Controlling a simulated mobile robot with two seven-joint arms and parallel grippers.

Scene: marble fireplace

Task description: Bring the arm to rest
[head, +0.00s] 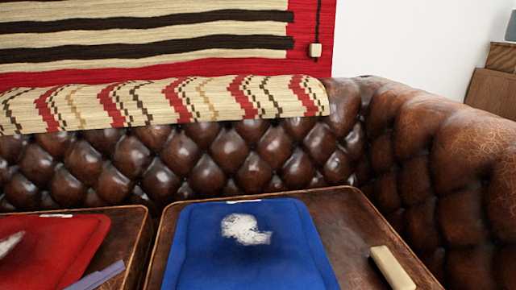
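Neither of my arms nor their grippers can be made out in the head view, so I cannot see their pose or what they hold.
A tufted brown leather sofa (215,150) fills the view, with a striped woven blanket over its back (160,103). A blue cushion (200,250) and a red cushion (70,240) lie on its seat. A beige block (392,268) and a grey-purple strip (97,277) show at the bottom.

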